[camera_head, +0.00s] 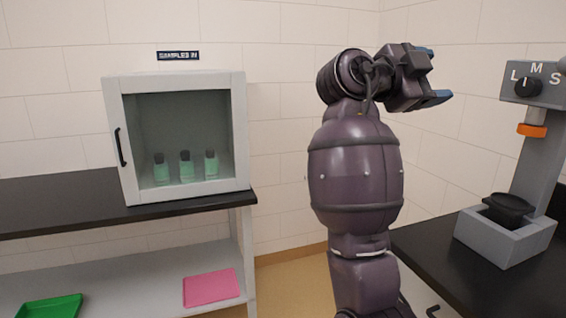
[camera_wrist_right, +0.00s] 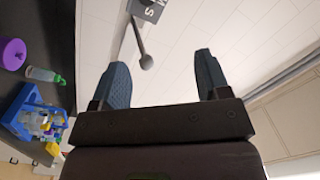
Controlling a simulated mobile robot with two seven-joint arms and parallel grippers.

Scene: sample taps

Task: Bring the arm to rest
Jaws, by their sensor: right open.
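My right arm rises in the middle of the head view, with its forearm upright and its wrist bent over to the right. My right gripper (camera_head: 441,75) is held high and points right, with its blue fingertips apart. In the right wrist view the gripper (camera_wrist_right: 160,80) is open, and nothing is between its two fingers. Only wall shows behind the gap. My left gripper is in neither view.
A glass-fronted cabinet (camera_head: 243,135) labelled SAMPLES IN holds three green-filled bottles (camera_head: 186,165). A pink tray (camera_head: 211,288) and a green tray (camera_head: 50,308) lie on the lower shelf. The wrist view shows a blue rack (camera_wrist_right: 32,118).

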